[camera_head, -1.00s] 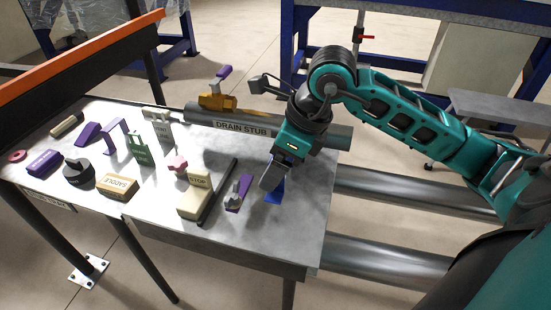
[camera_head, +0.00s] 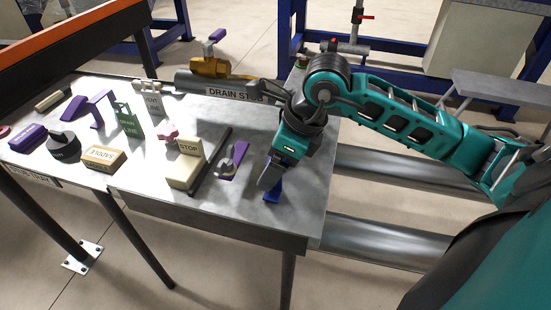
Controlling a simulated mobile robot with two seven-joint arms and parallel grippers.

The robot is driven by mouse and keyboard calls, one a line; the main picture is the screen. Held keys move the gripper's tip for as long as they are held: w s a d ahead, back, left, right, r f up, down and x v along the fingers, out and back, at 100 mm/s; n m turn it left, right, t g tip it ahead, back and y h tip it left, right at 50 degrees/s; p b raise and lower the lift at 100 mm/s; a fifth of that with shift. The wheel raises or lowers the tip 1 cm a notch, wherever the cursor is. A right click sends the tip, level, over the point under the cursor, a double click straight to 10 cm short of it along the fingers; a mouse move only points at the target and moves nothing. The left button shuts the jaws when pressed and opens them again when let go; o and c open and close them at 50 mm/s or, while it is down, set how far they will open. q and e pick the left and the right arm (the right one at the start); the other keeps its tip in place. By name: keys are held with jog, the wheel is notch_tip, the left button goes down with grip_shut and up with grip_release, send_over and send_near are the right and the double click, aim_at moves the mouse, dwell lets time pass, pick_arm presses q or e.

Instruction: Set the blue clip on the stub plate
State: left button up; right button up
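The blue clip (camera_head: 273,190) is at my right gripper's fingers, near the table's front right corner. My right gripper (camera_head: 268,182) comes in from the right, points down and appears shut on the blue clip. The fingers hide part of the clip, and I cannot tell whether it touches the table. My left gripper is not in view.
A purple clamp (camera_head: 232,162), a dark bar (camera_head: 210,160) and a cream STOP block (camera_head: 184,171) stand left of my gripper. A yellow valve (camera_head: 209,68) sits on the pipe. Several other parts fill the metal table's left half; its front right (camera_head: 250,215) is bare.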

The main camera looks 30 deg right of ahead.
dwell(0.3)
jog(key=shift+f, duration=0.15)
jog(key=o, duration=0.7)
jog(key=shift+o, duration=0.2)
jog(key=shift+o, duration=0.9)
